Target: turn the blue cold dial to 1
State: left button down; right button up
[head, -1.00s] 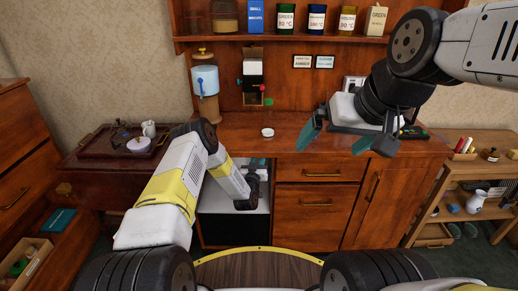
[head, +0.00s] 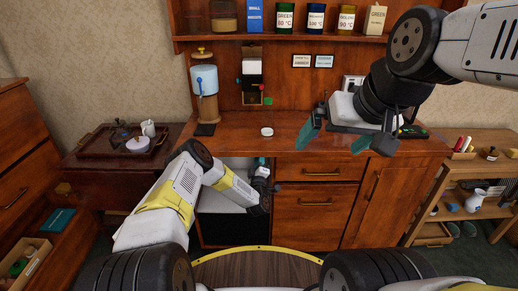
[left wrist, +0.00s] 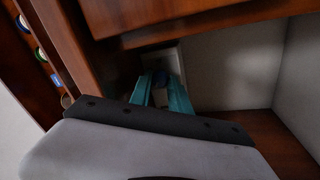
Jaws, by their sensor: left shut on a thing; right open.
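The blue cold dial (left wrist: 160,77) seems to be the small dark-blue piece in front of a pale box (left wrist: 150,58) inside the open compartment, in the left wrist view. My left gripper (left wrist: 163,88) has its teal fingers on either side of it, shut on it. The fingers hide most of it, and no number can be read. In the head view my left gripper (head: 262,162) is at the top right of the open compartment under the counter, and the dial is hidden there. My right gripper (head: 335,137) is open and empty above the counter's right part.
The pale compartment (head: 222,202) has wooden edges above and drawers (head: 316,168) to its right. On the counter (head: 235,135) are a small white dish (head: 267,131) and a blue-tank dispenser (head: 205,80). A dark box with coloured knobs (head: 252,75) is on the back panel.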

pick_arm(q)
jog(key=shift+d+n+g+y, duration=0.15)
jog(key=shift+n+y, duration=0.5)
jog(key=shift+n, duration=1.55)
jog(key=shift+n+g+y, duration=0.15)
jog(key=shift+n+y, duration=0.5)
jog(key=shift+n, duration=1.55)
jog(key=c, duration=1.2)
grip_release()
jog(key=shift+r, duration=0.1)
